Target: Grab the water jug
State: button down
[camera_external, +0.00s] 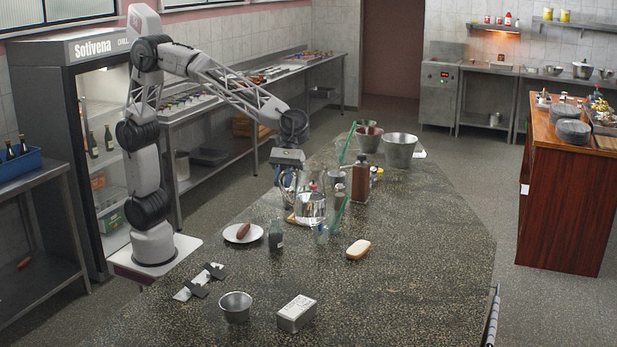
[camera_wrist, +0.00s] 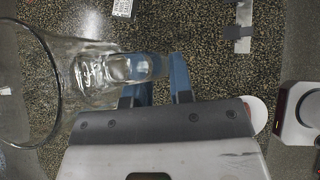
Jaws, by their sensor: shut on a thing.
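The water jug (camera_external: 311,208) is a clear glass vessel standing upright on the speckled counter, with what looks like water in it. In the wrist view its transparent glass (camera_wrist: 92,68) fills the left side, with a wide round rim at the far left. My gripper (camera_external: 290,186) is at the jug's left side in the external view. In the wrist view, the blue fingers of my gripper (camera_wrist: 166,78) are close together at the jug's glass edge, one finger seen partly through the glass. They are shut on the jug; the exact part gripped is hard to make out.
A brown bottle (camera_external: 360,182) stands close behind the jug to the right. A dark bottle (camera_external: 276,235) and a plate (camera_external: 231,238) with a sausage are in front to the left. A bread-like piece (camera_external: 358,249) lies to the right. The counter's right front is clear.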

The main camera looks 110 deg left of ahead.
notch_tip(320, 180, up, 7)
jog(key=shift+r, duration=0.15)
dwell(0.7)
jog(key=shift+r, duration=0.2)
jog(key=shift+d+f, duration=0.1)
jog(key=shift+d, duration=0.05)
dwell(0.8)
